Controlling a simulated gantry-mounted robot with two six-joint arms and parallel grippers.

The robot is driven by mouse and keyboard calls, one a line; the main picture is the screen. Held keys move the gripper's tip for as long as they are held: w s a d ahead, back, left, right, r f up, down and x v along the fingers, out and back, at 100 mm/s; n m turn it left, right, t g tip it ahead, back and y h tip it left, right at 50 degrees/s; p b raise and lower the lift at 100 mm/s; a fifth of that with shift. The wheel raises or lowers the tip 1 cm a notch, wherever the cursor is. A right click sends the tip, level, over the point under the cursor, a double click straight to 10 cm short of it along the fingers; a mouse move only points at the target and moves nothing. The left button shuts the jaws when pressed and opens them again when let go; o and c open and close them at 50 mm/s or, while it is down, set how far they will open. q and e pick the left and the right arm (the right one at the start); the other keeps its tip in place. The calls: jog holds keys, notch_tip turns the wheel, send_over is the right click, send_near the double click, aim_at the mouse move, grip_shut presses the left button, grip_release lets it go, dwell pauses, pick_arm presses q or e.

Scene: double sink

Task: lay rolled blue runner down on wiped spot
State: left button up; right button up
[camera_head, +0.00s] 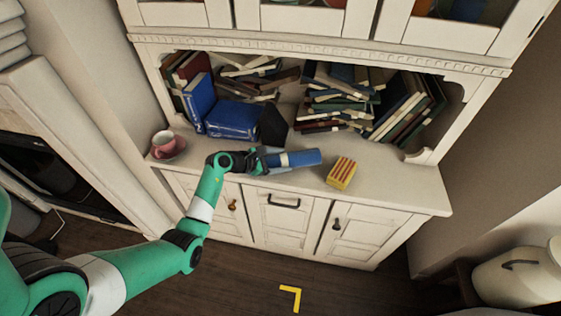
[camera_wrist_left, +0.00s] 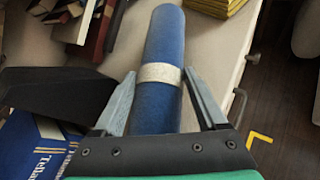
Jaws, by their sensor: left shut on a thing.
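The rolled blue runner (camera_head: 300,158) has a pale band around it and lies across the front of the white cabinet's counter (camera_head: 390,182). My left gripper (camera_head: 264,161) is shut on one end of it. In the left wrist view the runner (camera_wrist_left: 162,45) passes between the two fingers of the gripper (camera_wrist_left: 160,95) and points away from it. I cannot tell whether it touches the counter or hangs just above. No wiped spot stands out on the counter. My right gripper is not in view.
A yellow-and-red striped block (camera_head: 341,173) stands just right of the runner. Blue books (camera_head: 233,119) and a dark angular object (camera_head: 273,126) are behind the gripper. A pink cup on a saucer (camera_head: 166,145) is at the left. Piled books (camera_head: 340,98) fill the back; the counter's right end is clear.

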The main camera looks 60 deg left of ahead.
pick_arm(q)
jog(key=o, duration=1.5)
jog(key=shift+f, duration=0.1)
jog(key=shift+o, duration=0.2)
jog(key=shift+r, duration=0.2)
jog(key=p+v, duration=0.5)
jog(key=v, duration=0.7)
jog(key=shift+d, duration=0.1)
